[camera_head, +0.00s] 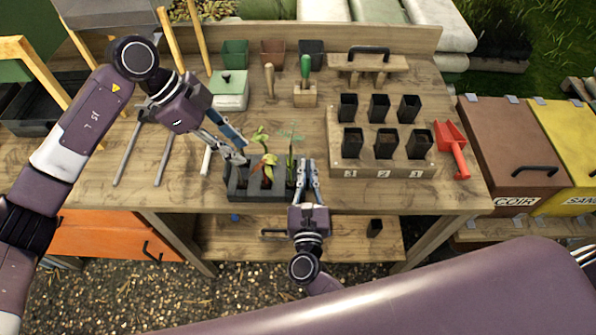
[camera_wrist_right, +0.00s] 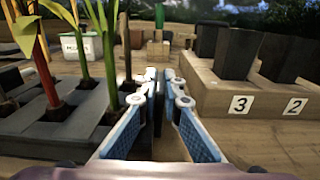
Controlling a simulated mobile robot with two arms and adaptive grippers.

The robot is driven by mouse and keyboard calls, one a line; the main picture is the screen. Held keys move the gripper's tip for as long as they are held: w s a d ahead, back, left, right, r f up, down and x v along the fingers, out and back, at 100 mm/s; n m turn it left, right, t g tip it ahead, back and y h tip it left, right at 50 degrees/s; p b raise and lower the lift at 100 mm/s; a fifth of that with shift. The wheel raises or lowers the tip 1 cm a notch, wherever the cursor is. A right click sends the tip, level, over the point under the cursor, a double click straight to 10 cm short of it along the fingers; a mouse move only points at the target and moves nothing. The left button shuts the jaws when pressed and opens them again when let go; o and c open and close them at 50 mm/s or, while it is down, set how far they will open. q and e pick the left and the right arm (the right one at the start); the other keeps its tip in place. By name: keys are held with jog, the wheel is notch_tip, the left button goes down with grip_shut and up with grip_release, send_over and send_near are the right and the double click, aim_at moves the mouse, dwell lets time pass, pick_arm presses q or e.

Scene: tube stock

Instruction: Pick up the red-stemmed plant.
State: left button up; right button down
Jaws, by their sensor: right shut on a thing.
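The red-stemmed plant (camera_head: 268,172) stands near the middle of a dark tray (camera_head: 262,195) at the table's front edge. Its red stem (camera_wrist_right: 42,62) rises at the left of the right wrist view, and its top is cut off there. Green-stemmed plants stand beside it, one (camera_head: 290,165) at the tray's right end. My left gripper (camera_head: 239,158) is low over the tray's left end, left of the red stem and apart from it; its jaw gap is unclear. My right gripper (camera_head: 303,166) is at the tray's right end, shut on a thin dark piece (camera_wrist_right: 158,100); whether this is part of the tray is unclear.
A wooden block (camera_head: 340,168) with black pots and number labels stands right of the tray. A red scoop (camera_head: 452,148) lies further right. Behind are a white box (camera_head: 230,97), a green-handled tool (camera_head: 305,67) and coloured pots.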

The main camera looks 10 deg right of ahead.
pick_arm(q)
jog(key=s+d+f+g+h, duration=0.1)
jog(key=s+d+f+h, duration=0.1)
jog(key=s+d+h, duration=0.15)
jog(key=n+t+h, duration=0.5)
jog(key=n+t, duration=0.6)
jog(key=t, duration=0.3)
send_near(266, 183)
notch_tip(266, 183, up, 5)
jog(key=a, duration=0.1)
jog(key=x, duration=0.7)
jog(key=f+x, duration=0.1)
jog(key=x, duration=0.3)
jog(key=shift+d, duration=0.15)
jog(key=shift+s, duration=0.1)
grip_shut()
